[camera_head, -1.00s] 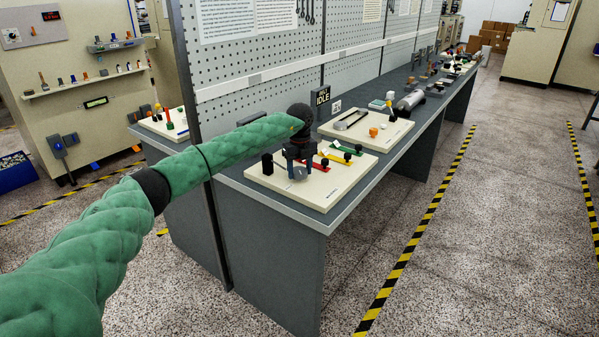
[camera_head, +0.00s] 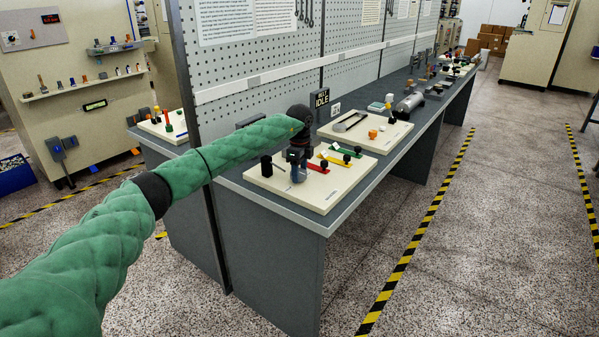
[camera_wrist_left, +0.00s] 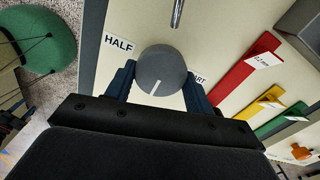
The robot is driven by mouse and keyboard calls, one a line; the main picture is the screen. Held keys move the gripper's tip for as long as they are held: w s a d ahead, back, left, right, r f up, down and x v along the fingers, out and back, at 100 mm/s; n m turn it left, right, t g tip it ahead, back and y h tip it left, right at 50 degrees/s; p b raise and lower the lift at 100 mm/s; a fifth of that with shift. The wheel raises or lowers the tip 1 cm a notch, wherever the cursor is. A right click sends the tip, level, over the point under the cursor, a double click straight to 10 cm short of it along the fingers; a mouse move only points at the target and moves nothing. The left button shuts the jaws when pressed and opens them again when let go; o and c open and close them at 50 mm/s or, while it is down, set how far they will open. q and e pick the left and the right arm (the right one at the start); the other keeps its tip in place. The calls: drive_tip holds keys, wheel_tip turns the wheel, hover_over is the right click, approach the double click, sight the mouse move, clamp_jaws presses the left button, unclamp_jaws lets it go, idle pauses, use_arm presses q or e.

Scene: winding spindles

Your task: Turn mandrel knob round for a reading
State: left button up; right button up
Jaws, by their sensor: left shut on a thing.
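In the left wrist view, a round grey knob (camera_wrist_left: 160,66) with a white line sits between the two dark blue fingers of my left gripper (camera_wrist_left: 158,88). The gripper is shut on the knob's sides. The white line points toward the lower edge of that picture, tilted slightly left. A HALF label (camera_wrist_left: 119,43) lies left of the knob. Another label (camera_wrist_left: 198,78), ending in ART, is partly hidden by the right finger. In the head view, my left gripper (camera_head: 297,170) is at the cream board (camera_head: 325,199); the knob is hard to make out there. My right gripper is out of view.
Red (camera_head: 317,167), yellow (camera_head: 334,160) and green (camera_head: 348,152) strips lie on the board beside the gripper. A black block (camera_head: 267,166) stands left of it. The grey bench (camera_head: 272,239) has a clear front edge.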

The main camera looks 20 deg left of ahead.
sight(300, 172)
use_arm(q)
drive_tip(key=shift+w+a+r, duration=0.1)
drive_tip(key=shift+r, duration=0.1)
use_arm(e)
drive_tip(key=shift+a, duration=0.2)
use_arm(q)
drive_tip(key=o, duration=0.8)
drive_tip(key=shift+o, duration=0.9)
drive_tip(key=shift+f, duration=0.1)
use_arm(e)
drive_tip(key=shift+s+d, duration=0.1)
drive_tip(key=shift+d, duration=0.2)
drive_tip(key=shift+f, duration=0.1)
use_arm(q)
wheel_tip(300, 172, up, 7)
drive_tip(key=shift+f+b, duration=0.1)
drive_tip(key=shift+b, duration=0.75)
drive_tip(key=shift+r, duration=0.45)
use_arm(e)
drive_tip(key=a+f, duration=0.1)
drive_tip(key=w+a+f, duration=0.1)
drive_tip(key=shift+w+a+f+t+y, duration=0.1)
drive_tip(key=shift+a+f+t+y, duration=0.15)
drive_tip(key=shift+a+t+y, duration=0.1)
